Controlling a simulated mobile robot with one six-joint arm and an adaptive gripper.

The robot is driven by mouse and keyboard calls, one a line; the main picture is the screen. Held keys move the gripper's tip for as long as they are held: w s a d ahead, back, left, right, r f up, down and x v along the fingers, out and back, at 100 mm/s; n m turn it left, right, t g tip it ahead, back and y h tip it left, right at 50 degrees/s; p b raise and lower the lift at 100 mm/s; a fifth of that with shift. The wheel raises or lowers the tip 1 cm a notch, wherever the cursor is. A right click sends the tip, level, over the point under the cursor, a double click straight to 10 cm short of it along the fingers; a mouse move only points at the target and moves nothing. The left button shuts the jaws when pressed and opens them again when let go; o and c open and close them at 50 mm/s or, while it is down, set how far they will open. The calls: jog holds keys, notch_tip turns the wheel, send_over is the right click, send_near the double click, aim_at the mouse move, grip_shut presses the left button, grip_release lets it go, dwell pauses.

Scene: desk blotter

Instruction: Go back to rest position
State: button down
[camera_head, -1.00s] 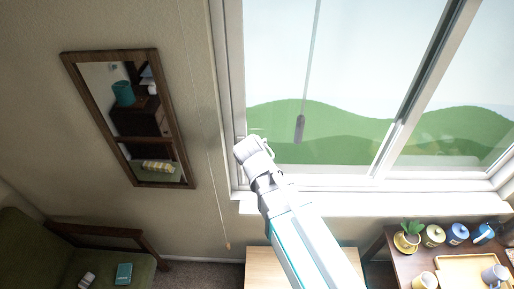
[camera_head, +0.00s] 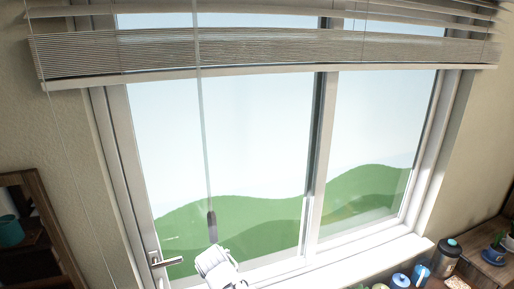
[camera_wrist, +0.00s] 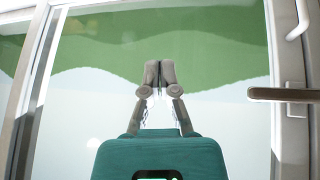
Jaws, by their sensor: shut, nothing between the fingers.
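My gripper (camera_wrist: 160,72) is shut and empty in the wrist view, its two fingers together in front of the window glass. In the head view only part of my white arm shows at the bottom edge, in front of the lower window; the fingertips cannot be made out there. The window (camera_head: 230,130) has a white frame, with green hills and pale sky behind the glass.
A window handle (camera_head: 168,262) sits at the lower left of the frame and also shows in the wrist view (camera_wrist: 282,95). A blind (camera_head: 250,50) hangs across the top, with a dark-ended wand (camera_head: 212,225). A dark bottle (camera_head: 446,256) and mugs stand at lower right.

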jog(key=s+d+f+m+g+b, duration=0.1)
jog(key=d+f+b, duration=0.3)
jog(key=d, duration=0.5)
jog(key=s+d+f+m+g+b, duration=0.1)
jog(key=s+d+f+g+b, duration=0.1)
jog(key=d+f+b, duration=0.3)
jog(key=s+d+f+g+b, duration=0.2)
jog(key=d+f+b, duration=0.3)
jog(key=d+f, duration=0.4)
jog(key=d+g, duration=0.1)
jog(key=d, duration=0.4)
jog(key=shift+s+m+g, duration=0.2)
jog(key=shift+m+g, duration=0.1)
jog(key=shift+m, duration=0.1)
jog(key=shift+f, duration=0.1)
